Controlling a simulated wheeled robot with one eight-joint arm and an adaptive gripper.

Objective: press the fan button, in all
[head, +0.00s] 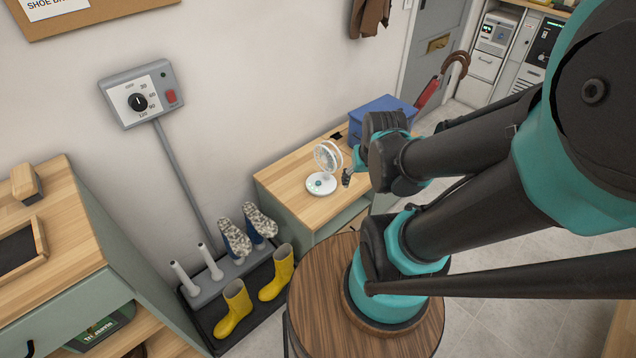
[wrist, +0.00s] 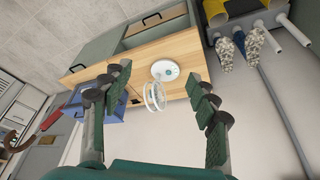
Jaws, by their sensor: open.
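A small white desk fan (head: 328,157) stands on the wooden top of a low cabinet (head: 287,186). Its round white base (head: 321,184) bears a small bluish-green button (head: 318,182). In the wrist view the fan base (wrist: 165,70) and its button (wrist: 166,72) lie between and beyond my fingers, with the fan head (wrist: 154,97) below them in the picture. My gripper (head: 347,178) is just right of the fan in the head view. In the wrist view my gripper (wrist: 161,84) is open and empty. I cannot tell its exact height above the button.
A blue box (head: 383,118) stands behind the fan on the cabinet, close to my arm. A boot rack (head: 212,292) with yellow and patterned boots is to the left. A timer box (head: 141,94) with a dial and red switch is on the wall. The cabinet top in front of the fan is clear.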

